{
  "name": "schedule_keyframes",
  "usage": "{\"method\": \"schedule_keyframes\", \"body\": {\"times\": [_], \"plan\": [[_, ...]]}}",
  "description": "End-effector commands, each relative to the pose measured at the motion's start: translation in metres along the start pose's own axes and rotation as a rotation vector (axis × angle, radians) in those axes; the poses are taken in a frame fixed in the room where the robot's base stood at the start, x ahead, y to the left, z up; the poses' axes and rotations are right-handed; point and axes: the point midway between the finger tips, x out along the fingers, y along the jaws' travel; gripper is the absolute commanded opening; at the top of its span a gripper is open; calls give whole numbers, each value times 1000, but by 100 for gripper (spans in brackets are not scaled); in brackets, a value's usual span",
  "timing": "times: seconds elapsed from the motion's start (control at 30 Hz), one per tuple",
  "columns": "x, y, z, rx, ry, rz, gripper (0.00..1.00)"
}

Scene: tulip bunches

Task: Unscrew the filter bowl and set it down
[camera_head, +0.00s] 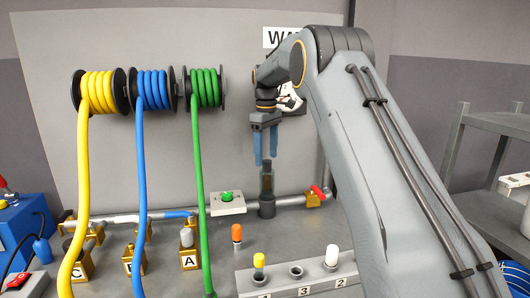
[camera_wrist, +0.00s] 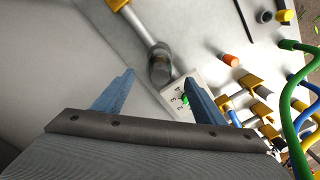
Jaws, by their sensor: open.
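The filter bowl (camera_head: 267,181) is a dark, partly see-through cylinder. It stands upright on a dark grey fitting (camera_head: 267,209) in the metal pipe at the back of the bench. In the wrist view the bowl (camera_wrist: 160,63) shows from above as a round grey shape at the pipe's end, just beyond my fingertips. My gripper (camera_head: 265,163) is open, its two blue fingers pointing down just above the bowl. In the wrist view my gripper (camera_wrist: 160,77) has its fingers well apart with nothing held between them. I cannot tell whether the fingertips overlap the bowl's top.
A white box with a green knob (camera_head: 228,197) sits left of the bowl, and a red-handled valve (camera_head: 318,192) right. Yellow, blue and green (camera_head: 199,170) hoses hang at left. A grey rack (camera_head: 300,278) with colored plugs stands in front. Bare bench (camera_head: 285,240) lies between.

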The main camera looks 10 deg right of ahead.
Motion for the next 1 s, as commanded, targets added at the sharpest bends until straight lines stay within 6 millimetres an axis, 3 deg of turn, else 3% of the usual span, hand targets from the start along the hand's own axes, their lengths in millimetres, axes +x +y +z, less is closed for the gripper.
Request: {"method": "schedule_keyframes", "body": {"times": [0.5, 0.9, 1.0], "plan": [[64, 0, 1, 2, 0, 0, 64], [73, -1, 0, 0, 1, 1, 64], [73, -1, 0, 1, 1, 1, 51]]}}
